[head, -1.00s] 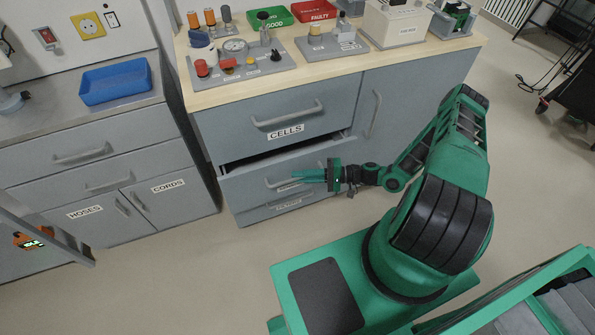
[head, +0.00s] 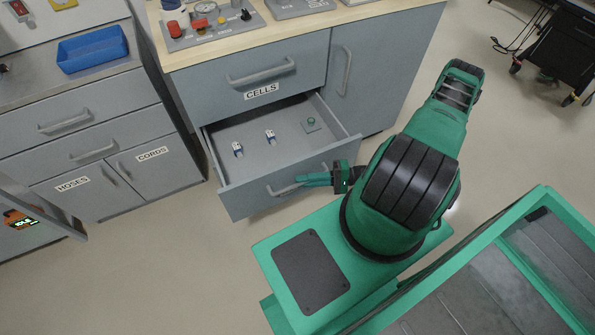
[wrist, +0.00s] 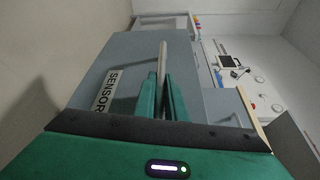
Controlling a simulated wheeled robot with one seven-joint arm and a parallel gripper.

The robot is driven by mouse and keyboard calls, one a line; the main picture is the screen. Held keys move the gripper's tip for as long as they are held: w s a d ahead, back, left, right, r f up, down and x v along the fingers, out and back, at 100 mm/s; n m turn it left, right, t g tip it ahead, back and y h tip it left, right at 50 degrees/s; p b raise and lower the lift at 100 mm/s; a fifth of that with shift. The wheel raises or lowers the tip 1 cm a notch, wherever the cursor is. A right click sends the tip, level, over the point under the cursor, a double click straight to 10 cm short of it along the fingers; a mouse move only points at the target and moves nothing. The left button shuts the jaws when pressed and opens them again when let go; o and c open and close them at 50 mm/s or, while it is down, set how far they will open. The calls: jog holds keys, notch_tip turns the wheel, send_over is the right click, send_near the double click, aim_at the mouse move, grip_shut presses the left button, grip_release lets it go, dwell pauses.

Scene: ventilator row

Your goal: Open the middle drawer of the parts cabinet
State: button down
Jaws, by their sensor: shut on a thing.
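The grey parts cabinet (head: 395,85) stands under a wooden top. Its middle drawer (head: 240,200) is pulled well out below the closed drawer labelled CELLS (head: 262,91). Inside it lie two small white-and-blue items (head: 270,136) and a small green part (head: 311,124). My gripper (head: 305,181) is at the drawer's front, shut on its bar handle (head: 284,191). In the wrist view, the green fingers (wrist: 162,98) close around the handle (wrist: 162,62), beside a label reading SENSOR (wrist: 107,90), its end hidden. The lowest drawer is hidden in the head view.
To the left stands another grey cabinet with HOSES (head: 73,184) and CORDS (head: 152,154) doors and a blue tray (head: 92,50) on top. A dark cart (head: 560,45) is at the far right. Open floor lies left of my base.

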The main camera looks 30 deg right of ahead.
jog(key=shift+s+f, duration=0.15)
jog(key=shift+s, duration=0.4)
jog(key=c, duration=1.8)
grip_release()
jog(key=v, duration=1.1)
jog(key=shift+w, duration=0.2)
